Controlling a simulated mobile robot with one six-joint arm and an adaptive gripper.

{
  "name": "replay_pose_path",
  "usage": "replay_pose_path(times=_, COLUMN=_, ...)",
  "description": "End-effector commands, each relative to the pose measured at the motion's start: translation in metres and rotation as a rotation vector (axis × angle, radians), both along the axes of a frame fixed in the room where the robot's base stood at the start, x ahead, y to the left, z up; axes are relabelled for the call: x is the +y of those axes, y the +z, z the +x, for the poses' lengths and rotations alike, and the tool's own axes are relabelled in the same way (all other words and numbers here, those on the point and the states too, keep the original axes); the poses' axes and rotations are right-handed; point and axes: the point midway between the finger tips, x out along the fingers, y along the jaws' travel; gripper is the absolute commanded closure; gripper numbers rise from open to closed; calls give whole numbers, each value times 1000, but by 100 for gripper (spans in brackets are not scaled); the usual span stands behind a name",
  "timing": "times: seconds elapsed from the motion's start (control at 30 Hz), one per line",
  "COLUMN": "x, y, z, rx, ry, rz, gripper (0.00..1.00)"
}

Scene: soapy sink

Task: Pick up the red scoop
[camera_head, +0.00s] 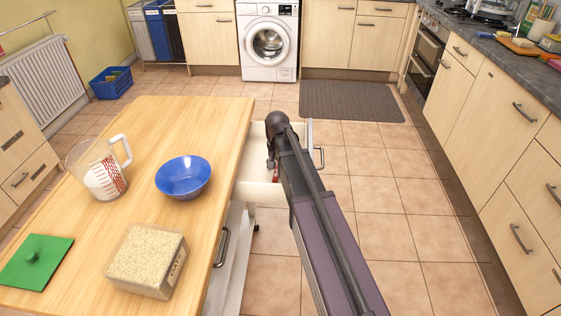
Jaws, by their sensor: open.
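A drawer (258,194) stands pulled out from the right side of the wooden table. A small patch of red (276,177), probably part of the red scoop, shows inside it beside my arm. The rest of it is hidden behind my arm, so its shape and pose cannot be told. My arm reaches over the drawer, with its wrist above the drawer and my gripper (271,163) pointing down into it, close to the red patch. The gripper is open. Its fingertips are mostly hidden, and I cannot tell whether they touch the red thing.
On the table (215,125) are a blue bowl (184,176), a measuring jug (97,168), an oats container (146,259) and a green lid (36,260). Cabinets (495,120) line the right. A washing machine (268,42) stands at the back. The tiled floor right of my arm is clear.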

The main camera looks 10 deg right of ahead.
Motion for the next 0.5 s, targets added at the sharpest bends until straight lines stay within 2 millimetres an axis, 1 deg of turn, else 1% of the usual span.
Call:
replay_pose_path(times=0.43, x=0, y=0, z=0, rx=0, ry=0, rz=0, gripper=36)
replay_pose_path(times=0.47, x=0, y=0, z=0, rx=0, ry=0, rz=0, gripper=45)
replay_pose_path(times=0.5, x=0, y=0, z=0, rx=0, ry=0, rz=0, gripper=56)
